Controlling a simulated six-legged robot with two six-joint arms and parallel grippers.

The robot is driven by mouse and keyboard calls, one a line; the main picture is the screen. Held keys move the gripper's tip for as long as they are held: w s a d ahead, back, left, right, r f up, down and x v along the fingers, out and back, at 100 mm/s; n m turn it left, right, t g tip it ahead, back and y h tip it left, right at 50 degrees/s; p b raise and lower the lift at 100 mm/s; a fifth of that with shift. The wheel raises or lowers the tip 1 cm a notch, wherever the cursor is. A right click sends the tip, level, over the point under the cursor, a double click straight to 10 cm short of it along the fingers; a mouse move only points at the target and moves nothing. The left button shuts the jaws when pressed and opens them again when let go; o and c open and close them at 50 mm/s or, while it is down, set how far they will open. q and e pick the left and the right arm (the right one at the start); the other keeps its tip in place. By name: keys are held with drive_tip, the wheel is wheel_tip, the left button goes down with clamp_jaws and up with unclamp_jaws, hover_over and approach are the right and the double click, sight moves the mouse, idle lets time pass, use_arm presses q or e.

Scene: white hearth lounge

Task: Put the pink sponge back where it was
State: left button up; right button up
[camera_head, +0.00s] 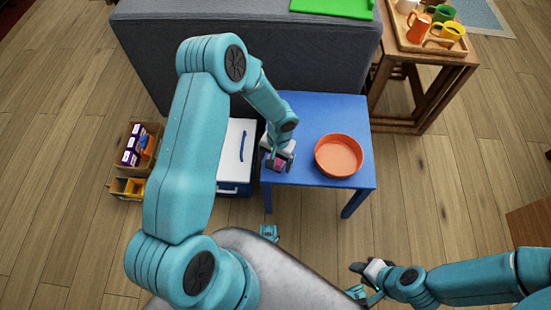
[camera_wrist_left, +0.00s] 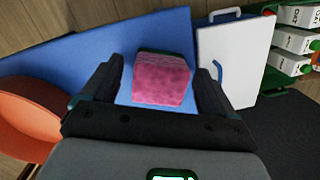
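The pink sponge (camera_head: 278,163) is at the left part of the blue table (camera_head: 310,110). In the left wrist view the sponge (camera_wrist_left: 161,82) has a pink face and a dark far edge, with blue tabletop around it. My left gripper (camera_head: 277,158) is over the table, with its fingers (camera_wrist_left: 155,88) spread on both sides of the sponge. Blue shows between the left-hand finger and the sponge, so the grip is not closed on it. My right gripper (camera_head: 366,277) is low at the bottom right, away from the table and empty; its finger gap is unclear.
An orange round bowl (camera_head: 339,156) stands on the table right of the sponge. A white-lidded cooler (camera_head: 236,150) stands left of the table, beside a wooden crate (camera_head: 127,187) with boxes. A grey sofa (camera_head: 290,45) is behind. A wooden side table (camera_head: 430,80) holds a tray of mugs.

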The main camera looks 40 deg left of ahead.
use_arm(q)
drive_tip(key=shift+r+p, duration=0.3)
drive_tip(key=shift+p, duration=0.05)
wheel_tip(320, 180, up, 11)
drive_tip(key=w+p, duration=0.1)
drive_tip(key=p, duration=0.2)
drive_tip(key=s+d+f+t+h, duration=0.1)
drive_tip(key=s+d+f+h, duration=0.3)
drive_tip(key=s+d, duration=1)
wheel_tip(320, 180, down, 3)
drive_tip(key=shift+s+d+f+t, duration=0.15)
drive_tip(key=shift+s+d+t, duration=0.25)
drive_tip(key=shift+s, duration=0.35)
